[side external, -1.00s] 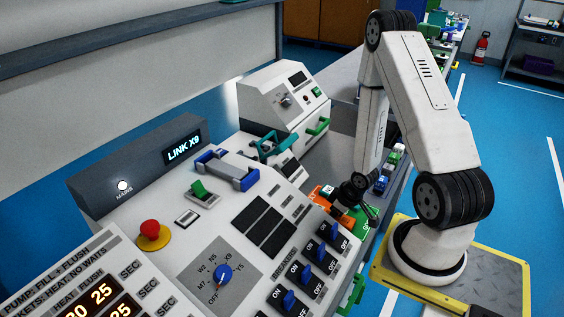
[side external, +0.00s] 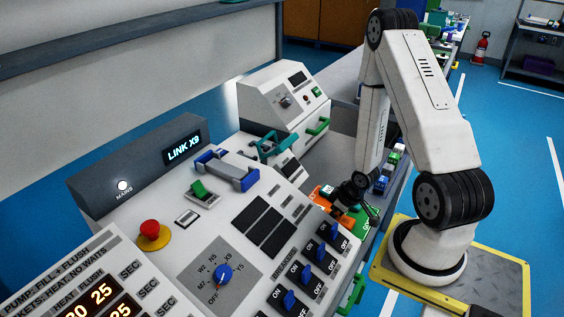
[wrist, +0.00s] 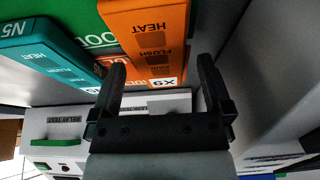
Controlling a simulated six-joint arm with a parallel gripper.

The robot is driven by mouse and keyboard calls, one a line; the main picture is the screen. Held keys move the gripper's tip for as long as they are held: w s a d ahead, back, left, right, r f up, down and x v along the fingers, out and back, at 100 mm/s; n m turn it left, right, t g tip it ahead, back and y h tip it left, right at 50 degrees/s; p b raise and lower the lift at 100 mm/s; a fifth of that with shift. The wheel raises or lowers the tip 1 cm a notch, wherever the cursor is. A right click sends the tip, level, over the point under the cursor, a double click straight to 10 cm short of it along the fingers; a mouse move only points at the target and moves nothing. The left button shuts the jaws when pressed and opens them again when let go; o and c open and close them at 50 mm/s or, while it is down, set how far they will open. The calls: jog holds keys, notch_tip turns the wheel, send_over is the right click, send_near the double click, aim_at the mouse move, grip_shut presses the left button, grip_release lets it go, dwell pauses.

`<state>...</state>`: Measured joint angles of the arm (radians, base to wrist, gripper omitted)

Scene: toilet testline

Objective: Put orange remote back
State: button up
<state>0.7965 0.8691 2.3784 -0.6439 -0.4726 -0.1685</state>
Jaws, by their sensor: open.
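The orange remote (wrist: 150,35), marked HEAT, FLUSH and X9, fills the upper middle of the wrist view. Its X9 end lies between the fingertips of my gripper (wrist: 160,66) in that picture, with space showing beside it. My gripper is open. In the side external view, my gripper (side external: 358,200) is low behind the right edge of the console, and the orange remote (side external: 323,194) shows just left of it, partly hidden. I cannot tell whether the fingers touch the remote.
A teal remote (wrist: 50,60) marked N5 lies left of the orange one, over a green lettered surface (wrist: 88,30). The sloped console (side external: 190,217) with switches and breakers stands close to my gripper. A white machine with a green handle (side external: 285,100) stands behind.

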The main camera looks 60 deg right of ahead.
aim_at(339, 219)
jog(key=shift+v, duration=3.55)
jog(key=shift+w+a+r, duration=0.1)
jog(key=shift+w+r, duration=0.2)
jog(key=shift+w, duration=0.1)
jog(key=w+a+r+g, duration=0.1)
jog(key=w+a+r, duration=0.1)
jog(key=a+r, duration=0.4)
jog(key=w+a+r, duration=0.3)
jog(key=a+r, duration=0.3)
jog(key=a, duration=0.6)
jog(key=shift+w+r+g, duration=0.3)
jog(key=shift+r+g, duration=0.05)
jog(key=shift+g, duration=0.05)
